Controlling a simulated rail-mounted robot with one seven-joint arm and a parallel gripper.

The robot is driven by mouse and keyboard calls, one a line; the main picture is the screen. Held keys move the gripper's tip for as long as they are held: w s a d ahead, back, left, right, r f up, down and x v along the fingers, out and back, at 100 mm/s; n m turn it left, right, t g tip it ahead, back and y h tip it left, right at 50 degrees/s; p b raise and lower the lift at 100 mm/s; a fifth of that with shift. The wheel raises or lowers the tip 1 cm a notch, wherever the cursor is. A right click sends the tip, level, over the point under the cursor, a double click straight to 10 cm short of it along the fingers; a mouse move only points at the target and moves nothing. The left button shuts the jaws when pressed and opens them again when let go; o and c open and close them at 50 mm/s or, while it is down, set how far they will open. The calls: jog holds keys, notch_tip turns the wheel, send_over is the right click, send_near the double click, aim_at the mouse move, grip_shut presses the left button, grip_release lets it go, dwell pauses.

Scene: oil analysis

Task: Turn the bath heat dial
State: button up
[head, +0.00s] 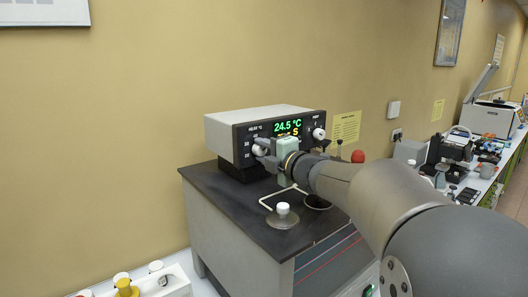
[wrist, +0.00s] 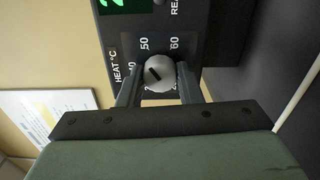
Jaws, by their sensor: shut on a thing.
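The bath heat dial (wrist: 158,73) is a round white knob with a short black pointer line. It sits on the dark panel beside the printed words "HEAT °C" and a scale with 50 and 60 readable. My gripper (wrist: 159,88) has one finger on each side of the dial and is shut on it. In the head view, my gripper (head: 264,148) reaches the lower left of the front panel of the control unit (head: 243,137), and its body hides part of that panel. The green display (head: 288,126) reads 24.5 °C.
A second white knob (head: 319,133) is on the panel's right. The dark bath top (head: 225,196) carries a lid with a white knob (head: 283,209). My arm crosses the right foreground. A white rack (head: 165,283) with bottles stands at lower left; lab equipment fills the far right bench.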

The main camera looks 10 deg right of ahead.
jog(key=shift+f+m, duration=0.1)
jog(key=shift+m, duration=0.3)
jog(key=o, duration=1)
jog(key=b+v, duration=0.3)
jog(key=v, duration=1.4)
jog(key=shift+s+d, duration=0.2)
